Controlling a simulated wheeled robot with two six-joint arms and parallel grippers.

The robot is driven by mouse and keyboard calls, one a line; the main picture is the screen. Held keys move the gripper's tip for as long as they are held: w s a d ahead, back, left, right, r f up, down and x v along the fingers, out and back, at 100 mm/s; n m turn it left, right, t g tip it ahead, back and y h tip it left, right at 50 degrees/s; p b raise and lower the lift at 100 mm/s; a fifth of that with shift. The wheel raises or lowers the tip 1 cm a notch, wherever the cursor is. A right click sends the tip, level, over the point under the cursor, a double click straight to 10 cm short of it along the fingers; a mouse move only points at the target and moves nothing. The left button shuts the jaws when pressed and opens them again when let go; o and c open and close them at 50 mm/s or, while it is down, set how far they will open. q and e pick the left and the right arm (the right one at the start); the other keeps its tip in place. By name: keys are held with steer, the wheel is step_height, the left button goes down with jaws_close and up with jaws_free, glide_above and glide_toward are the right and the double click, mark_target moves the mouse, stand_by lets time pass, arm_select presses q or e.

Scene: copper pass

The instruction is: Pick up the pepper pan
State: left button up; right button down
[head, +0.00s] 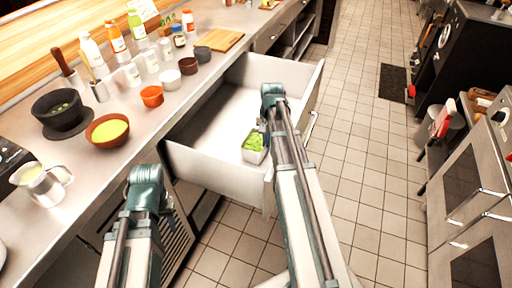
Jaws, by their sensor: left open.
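The pepper pan (254,155), a small white pan filled with chopped green pieces, sits inside the open drawer (215,168), near its front right corner. My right arm reaches over the drawer. My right gripper (263,127) is small and partly hidden by its own arm, close to the far edge of the pan; I cannot tell whether it touches the pan or whether its jaws are apart. My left gripper (172,207) is low in front of the counter, left of the drawer, mostly hidden behind its arm, and open.
The steel counter (120,165) holds bottles, small pots, an orange bowl (108,129), a dark mortar (59,109) and a metal jug (40,183). A cutting board (219,40) lies farther back. Ovens (475,190) line the right side.

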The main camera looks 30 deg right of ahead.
step_height(320, 180, up, 10)
steer(key=p, duration=1)
